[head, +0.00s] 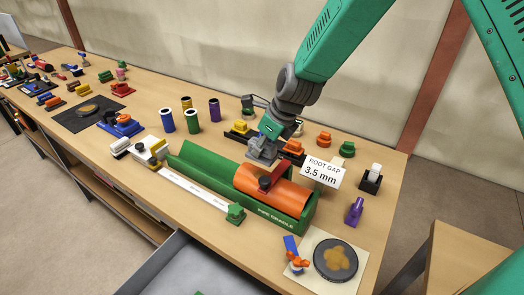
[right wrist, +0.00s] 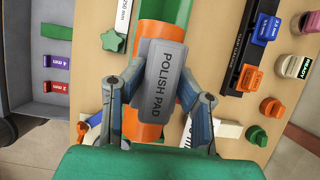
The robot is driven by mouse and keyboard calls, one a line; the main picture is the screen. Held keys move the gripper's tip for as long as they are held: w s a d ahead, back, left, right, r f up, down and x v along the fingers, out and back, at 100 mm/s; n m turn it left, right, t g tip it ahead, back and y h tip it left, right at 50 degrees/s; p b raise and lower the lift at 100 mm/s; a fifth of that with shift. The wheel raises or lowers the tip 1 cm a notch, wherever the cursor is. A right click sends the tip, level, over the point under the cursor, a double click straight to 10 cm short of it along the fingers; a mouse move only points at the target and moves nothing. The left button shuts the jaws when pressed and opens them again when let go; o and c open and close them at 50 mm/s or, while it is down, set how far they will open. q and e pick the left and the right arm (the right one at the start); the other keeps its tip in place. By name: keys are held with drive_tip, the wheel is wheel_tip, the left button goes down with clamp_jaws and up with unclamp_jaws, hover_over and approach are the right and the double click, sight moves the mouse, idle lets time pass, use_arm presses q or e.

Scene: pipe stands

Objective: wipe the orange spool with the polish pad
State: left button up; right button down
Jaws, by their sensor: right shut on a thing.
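The orange spool (head: 288,194) lies in the right end of the long green pipe cradle (head: 212,166), with a red piece (head: 275,176) and black knob over it. My right gripper (head: 262,152) is above the spool's far side, in line with the cradle. In the right wrist view its fingers (right wrist: 164,104) are shut on the grey polish pad (right wrist: 165,80), its label facing the camera. The pad covers part of the orange spool (right wrist: 143,126) there; I cannot tell whether they touch. My left gripper is not in view.
A white "ROOT GAP 3.5 mm" sign (head: 321,171) stands close right of the gripper. A dark round dish (head: 335,258) sits on a pale mat in front. Blue, yellow and purple cylinders (head: 192,121) stand behind the cradle. A green star knob (head: 236,214) is at its front.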

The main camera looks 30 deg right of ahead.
drive_tip(key=shift+w+f, duration=0.15)
drive_tip(key=shift+f, duration=0.3)
drive_tip(key=f+b, duration=0.5)
drive_tip(key=shift+s+d+f, duration=0.2)
drive_tip(key=shift+d, duration=0.05)
drive_tip(key=shift+w+a+r+p, duration=0.15)
drive_tip(key=shift+w+r+p, duration=0.2)
drive_tip(key=shift+w+p, duration=0.15)
drive_tip(key=shift+w+a, duration=0.45)
drive_tip(key=shift+w, duration=0.1)
drive_tip(key=shift+w+a, duration=0.2)
drive_tip(key=shift+a, duration=0.2)
drive_tip(key=c, duration=1.9)
unclamp_jaws()
drive_tip(key=shift+r, duration=0.1)
drive_tip(key=shift+d, duration=0.1)
clamp_jaws()
drive_tip(key=shift+d, duration=0.15)
